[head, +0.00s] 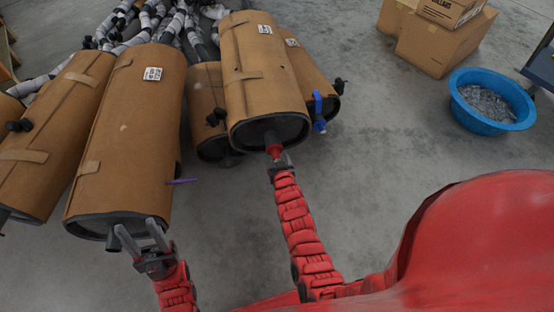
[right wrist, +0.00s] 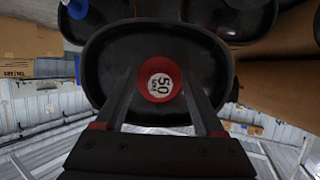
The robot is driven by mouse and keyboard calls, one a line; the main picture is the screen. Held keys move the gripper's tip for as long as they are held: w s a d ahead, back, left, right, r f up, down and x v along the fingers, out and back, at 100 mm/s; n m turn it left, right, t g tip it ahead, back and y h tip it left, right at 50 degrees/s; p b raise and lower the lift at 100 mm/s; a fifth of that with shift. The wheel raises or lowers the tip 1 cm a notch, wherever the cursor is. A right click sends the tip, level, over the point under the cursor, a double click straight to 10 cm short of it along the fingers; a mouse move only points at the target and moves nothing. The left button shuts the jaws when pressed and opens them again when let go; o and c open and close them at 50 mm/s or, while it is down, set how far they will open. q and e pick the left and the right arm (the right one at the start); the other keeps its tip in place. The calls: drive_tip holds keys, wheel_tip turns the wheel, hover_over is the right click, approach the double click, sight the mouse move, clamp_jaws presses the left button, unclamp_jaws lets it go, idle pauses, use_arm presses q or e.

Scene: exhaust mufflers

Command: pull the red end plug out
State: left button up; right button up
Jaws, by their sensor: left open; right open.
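The red end plug (head: 273,150) sits in the dark end face of a brown wrapped muffler (head: 258,80). In the right wrist view, the plug (right wrist: 160,64) shows a white round label reading 50, in the middle of the black muffler end (right wrist: 110,60). My right gripper (head: 280,158) is at the plug, open. In the right wrist view its fingers (right wrist: 160,98) reach to the left and right sides of the plug; I cannot tell whether they touch it.
Several other brown mufflers lie alongside, one with a blue fitting (head: 318,110). A purple piece (head: 182,181) sticks out beside a left muffler. A blue tub (head: 515,124) and cardboard boxes (head: 435,40) stand at the right. The floor between is clear.

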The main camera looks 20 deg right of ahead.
clamp_jaws()
drive_tip(key=shift+s, duration=0.15)
drive_tip(key=s+a+p, duration=0.1)
drive_tip(key=s+p, duration=0.1)
drive_tip(key=s, duration=0.4)
drive_tip(key=shift+s, duration=0.35)
idle(0.9)
drive_tip(key=shift+s, duration=0.1)
idle(0.5)
